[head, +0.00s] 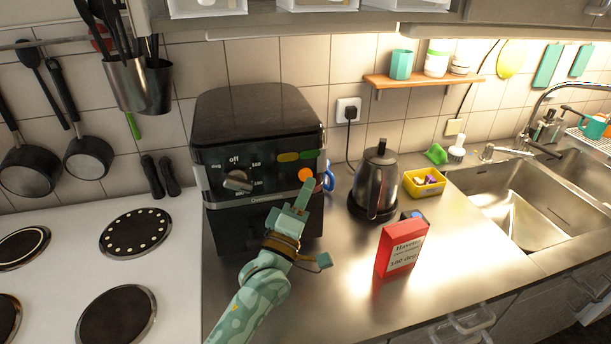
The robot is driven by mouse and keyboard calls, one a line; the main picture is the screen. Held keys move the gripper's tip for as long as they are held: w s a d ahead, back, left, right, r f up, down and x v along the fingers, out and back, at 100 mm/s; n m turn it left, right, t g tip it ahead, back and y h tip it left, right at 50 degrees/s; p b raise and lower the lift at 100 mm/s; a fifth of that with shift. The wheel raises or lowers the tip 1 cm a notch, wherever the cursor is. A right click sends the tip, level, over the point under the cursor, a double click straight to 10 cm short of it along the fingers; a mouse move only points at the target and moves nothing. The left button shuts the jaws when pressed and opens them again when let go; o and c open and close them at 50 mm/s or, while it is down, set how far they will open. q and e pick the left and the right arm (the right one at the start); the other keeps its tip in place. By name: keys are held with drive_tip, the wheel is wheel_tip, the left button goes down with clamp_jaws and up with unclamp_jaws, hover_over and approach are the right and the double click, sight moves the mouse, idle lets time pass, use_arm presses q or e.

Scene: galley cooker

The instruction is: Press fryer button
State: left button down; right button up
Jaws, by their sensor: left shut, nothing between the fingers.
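The fryer (255,125) is a black box-shaped appliance on the steel counter, against the tiled wall. Its front panel has a dial (237,180) with "off" above it. To the right of the dial is a round orange button (305,174), with a yellow and a green oval mark above it. My left gripper (307,186) is shut and empty, its fingertips just below the orange button and overlapping its lower edge in the head view. I cannot tell whether they touch it. My right gripper is not in view.
A dark kettle (375,180) stands right of the fryer. A red box (401,247) stands on the counter in front of it. A yellow tub (425,184) is near the sink (520,205). The cooktop (175,270) lies left.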

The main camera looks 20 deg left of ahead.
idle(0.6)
use_arm(q)
drive_tip(key=shift+w+a+r, duration=0.1)
drive_tip(key=shift+w, duration=0.05)
drive_tip(key=shift+w+a, duration=0.1)
drive_tip(key=shift+w, duration=0.05)
drive_tip(key=shift+w+a, duration=0.2)
drive_tip(key=shift+w, duration=0.15)
idle(0.9)
drive_tip(key=shift+s+p, duration=0.1)
drive_tip(key=shift+p, duration=0.25)
drive_tip(key=shift+s+d+p, duration=0.4)
drive_tip(key=shift+s+d, duration=0.05)
drive_tip(key=shift+s, duration=0.15)
